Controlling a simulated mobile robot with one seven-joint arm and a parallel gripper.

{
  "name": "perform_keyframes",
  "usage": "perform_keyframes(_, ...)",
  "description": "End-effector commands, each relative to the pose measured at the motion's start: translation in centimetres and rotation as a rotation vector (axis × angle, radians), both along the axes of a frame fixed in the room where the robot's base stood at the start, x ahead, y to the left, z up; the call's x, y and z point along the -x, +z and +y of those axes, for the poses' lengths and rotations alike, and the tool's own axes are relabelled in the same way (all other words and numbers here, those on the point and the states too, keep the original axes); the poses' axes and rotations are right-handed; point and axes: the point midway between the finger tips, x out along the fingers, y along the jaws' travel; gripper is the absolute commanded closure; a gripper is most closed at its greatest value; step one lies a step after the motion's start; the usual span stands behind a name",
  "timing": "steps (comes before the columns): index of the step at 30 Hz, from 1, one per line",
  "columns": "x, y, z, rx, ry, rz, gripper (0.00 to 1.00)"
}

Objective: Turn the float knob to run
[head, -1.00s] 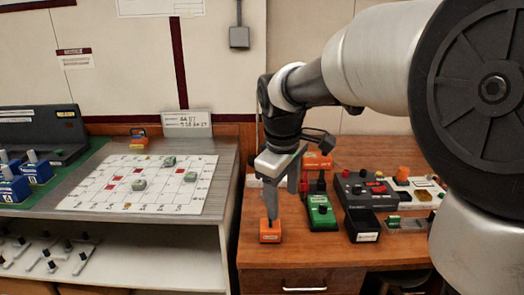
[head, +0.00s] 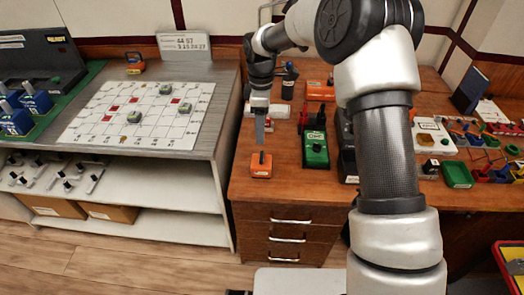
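A small orange box (head: 261,170) with a dark upright lever or knob (head: 261,157) stands near the left front of the wooden desk. Its label is too small to read, so I cannot tell whether it is the float knob. My gripper (head: 260,141) points down just above this knob, with a small gap seeming to show between them. The fingers overlap edge-on, so their opening is hidden.
Another orange box (head: 320,91) and a dark cylinder (head: 288,85) stand behind. My arm hides part of a black box (head: 347,160). A white grid board (head: 150,117) lies on the grey bench at left. The wooden desk (head: 270,200) is bare in front of the orange box.

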Motion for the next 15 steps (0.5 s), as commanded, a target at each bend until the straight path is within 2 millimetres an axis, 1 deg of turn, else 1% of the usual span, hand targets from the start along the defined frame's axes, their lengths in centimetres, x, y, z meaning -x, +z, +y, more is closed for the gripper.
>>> perform_keyframes(1, 0.1, -1.4, 0.0, 0.001, 0.000, 0.004, 0.41)
perform_keyframes(9, 0.1, -7.2, 0.0, 0.001, 0.001, 0.003, 0.41)
perform_keyframes(12, 0.1, -8.9, 0.0, 0.001, 0.000, 0.002, 0.41)
perform_keyframes(15, 0.0, -10.2, 0.0, 0.001, 0.000, 0.000, 0.41)
